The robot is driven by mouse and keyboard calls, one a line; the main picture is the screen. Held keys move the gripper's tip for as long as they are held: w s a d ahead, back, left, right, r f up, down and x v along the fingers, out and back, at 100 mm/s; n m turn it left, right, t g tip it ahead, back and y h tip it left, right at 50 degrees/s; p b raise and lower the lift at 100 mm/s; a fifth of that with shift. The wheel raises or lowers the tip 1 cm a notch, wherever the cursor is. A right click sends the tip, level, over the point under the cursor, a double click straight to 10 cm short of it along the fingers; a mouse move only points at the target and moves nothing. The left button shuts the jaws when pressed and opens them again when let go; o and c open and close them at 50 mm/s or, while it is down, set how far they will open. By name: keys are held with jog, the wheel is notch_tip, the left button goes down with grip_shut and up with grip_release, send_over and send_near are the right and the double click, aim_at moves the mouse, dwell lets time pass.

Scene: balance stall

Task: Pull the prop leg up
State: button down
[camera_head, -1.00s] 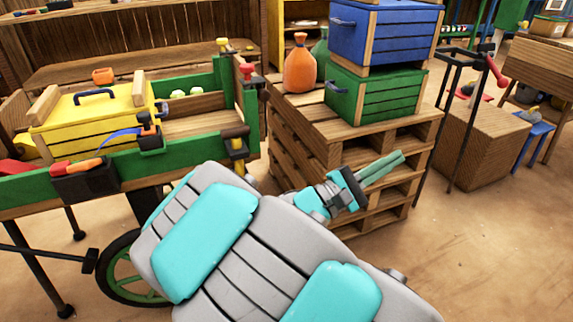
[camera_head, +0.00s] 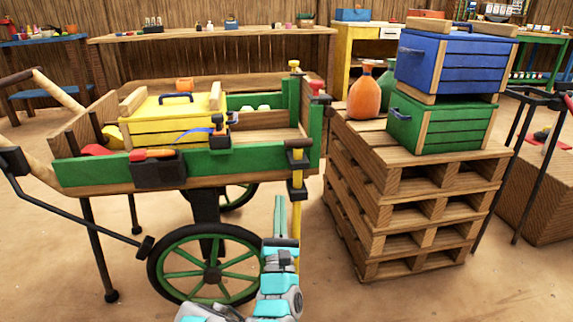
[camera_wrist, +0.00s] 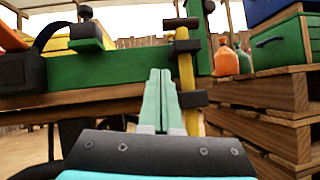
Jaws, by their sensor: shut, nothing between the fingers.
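The prop leg (camera_head: 297,214) appears to be the yellow upright rod at the right end of the green cart (camera_head: 250,161).
A stack of wooden pallets (camera_head: 400,215) stands close on the right, bearing green (camera_head: 440,125) and blue (camera_head: 450,65) crates and an orange bottle (camera_head: 364,98). The cart's spoked wheel (camera_head: 165,290) is left of my arm. Sandy floor is clear at lower right.

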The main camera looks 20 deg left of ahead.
jog(key=w+a+r, duration=0.2)
jog(key=w+r, duration=0.5)
jog(key=r, duration=0.1)
jog(key=shift+b, duration=0.35)
jog(key=shift+a+r, duration=0.1)
jog(key=shift+r, duration=0.1)
